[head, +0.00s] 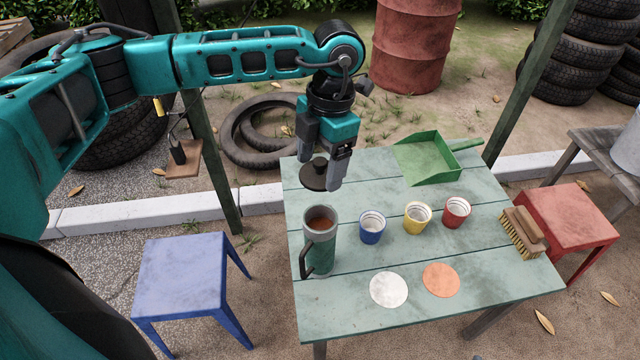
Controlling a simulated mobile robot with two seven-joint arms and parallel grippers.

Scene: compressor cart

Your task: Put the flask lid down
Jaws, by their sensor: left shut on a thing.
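My left gripper (325,170) points down over the back left of the green table (440,325). It is shut on the dark flask lid (314,179), a round disc with a knob on top. The lid is held above the tabletop, behind the flask. The green flask (320,245) stands upright and open near the table's left edge, with brown contents showing and its handle toward the front left. A white disc (388,290) and an orange disc (441,280) lie flat at the front.
Blue (372,228), yellow (417,217) and red (456,212) cups stand in a row right of the flask. A green dustpan (432,160) lies at the back and a brush (522,232) at the right edge. The table's back left and middle back are clear.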

